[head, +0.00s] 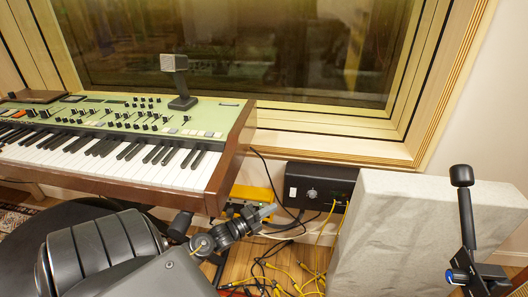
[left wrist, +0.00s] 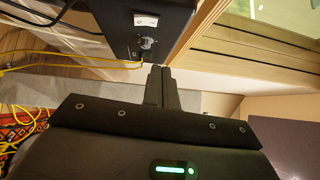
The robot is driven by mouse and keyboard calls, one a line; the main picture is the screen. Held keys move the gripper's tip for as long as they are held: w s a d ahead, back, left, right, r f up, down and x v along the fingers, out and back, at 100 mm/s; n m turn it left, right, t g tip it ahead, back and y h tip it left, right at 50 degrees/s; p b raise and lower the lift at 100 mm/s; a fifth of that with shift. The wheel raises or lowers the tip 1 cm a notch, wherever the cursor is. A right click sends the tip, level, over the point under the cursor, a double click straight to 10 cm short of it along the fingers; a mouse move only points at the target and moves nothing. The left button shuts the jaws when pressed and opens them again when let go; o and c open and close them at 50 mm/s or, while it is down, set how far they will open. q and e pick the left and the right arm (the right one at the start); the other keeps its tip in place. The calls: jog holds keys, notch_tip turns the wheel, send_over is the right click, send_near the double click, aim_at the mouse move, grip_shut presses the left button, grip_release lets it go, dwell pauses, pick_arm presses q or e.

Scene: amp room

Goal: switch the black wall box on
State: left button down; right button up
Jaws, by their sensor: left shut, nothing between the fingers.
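The black wall box (head: 321,188) is mounted low on the wall below the window, right of the keyboard. A white switch (head: 292,192) is on its left part and a round knob beside it. In the left wrist view the box (left wrist: 112,35) shows its white switch (left wrist: 146,20), with the knob (left wrist: 147,43) below it. I cannot tell which way the switch is set. My left gripper (head: 267,212) is shut and empty, pointing toward the box from its lower left. In the left wrist view its fingertips (left wrist: 160,70) are below the knob and appear apart from the switch. My right gripper is not identifiable.
Yellow cables (head: 310,281) lie on the floor; one plugs into the box. A yellow box (head: 252,194) is behind my gripper.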

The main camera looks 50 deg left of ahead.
pick_arm(q)
jog(key=shift+s+a+r, duration=0.1)
jog(key=shift+s+a, duration=0.1)
jog(key=shift+s, duration=0.95)
pick_arm(e)
jog(key=shift+w+a+f+g, duration=0.2)
jog(key=shift+a+f+g, duration=0.2)
jog(key=shift+g, duration=0.3)
